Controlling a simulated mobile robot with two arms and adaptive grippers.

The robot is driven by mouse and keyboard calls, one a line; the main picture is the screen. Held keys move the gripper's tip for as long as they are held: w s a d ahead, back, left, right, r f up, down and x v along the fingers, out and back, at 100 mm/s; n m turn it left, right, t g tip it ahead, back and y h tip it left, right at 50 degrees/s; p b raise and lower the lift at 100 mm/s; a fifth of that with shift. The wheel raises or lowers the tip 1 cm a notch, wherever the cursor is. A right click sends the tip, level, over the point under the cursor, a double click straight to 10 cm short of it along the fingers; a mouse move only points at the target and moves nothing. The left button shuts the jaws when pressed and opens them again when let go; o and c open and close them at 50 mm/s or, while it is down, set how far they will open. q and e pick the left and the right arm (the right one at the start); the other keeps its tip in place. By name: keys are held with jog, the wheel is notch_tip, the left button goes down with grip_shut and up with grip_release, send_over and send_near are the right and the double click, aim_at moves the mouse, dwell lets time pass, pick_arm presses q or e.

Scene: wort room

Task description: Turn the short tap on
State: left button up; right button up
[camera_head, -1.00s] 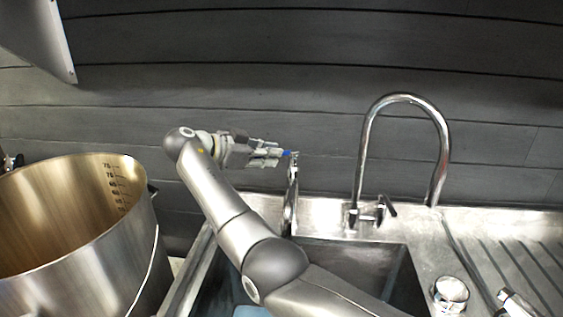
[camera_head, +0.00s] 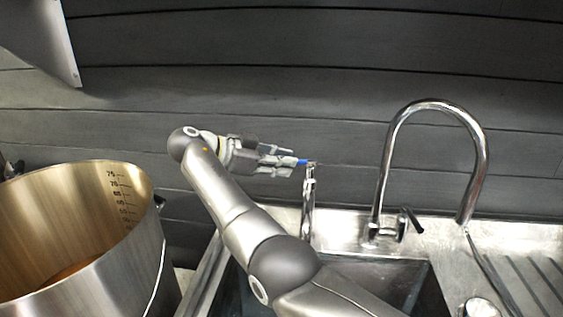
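The short tap (camera_head: 308,205) is a thin upright chrome tap at the back left of the sink, with a small blue part (camera_head: 303,162) at its top. My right gripper (camera_head: 292,162) comes from the left, with its fingertips right beside the blue part. I cannot tell whether they touch it, or how far the fingers are apart. My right arm crosses in front of the sink and hides part of it. My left gripper is not in view.
A tall curved chrome tap (camera_head: 481,165) with a dark side lever (camera_head: 412,220) stands to the right. The sink (camera_head: 405,280) is below, with a ridged drainer (camera_head: 525,275) on the right. A large steel pot (camera_head: 100,280) stands at the left. A dark plank wall is behind.

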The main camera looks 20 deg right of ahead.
jog(key=shift+o, duration=1.2)
notch_tip(320, 180, up, 10)
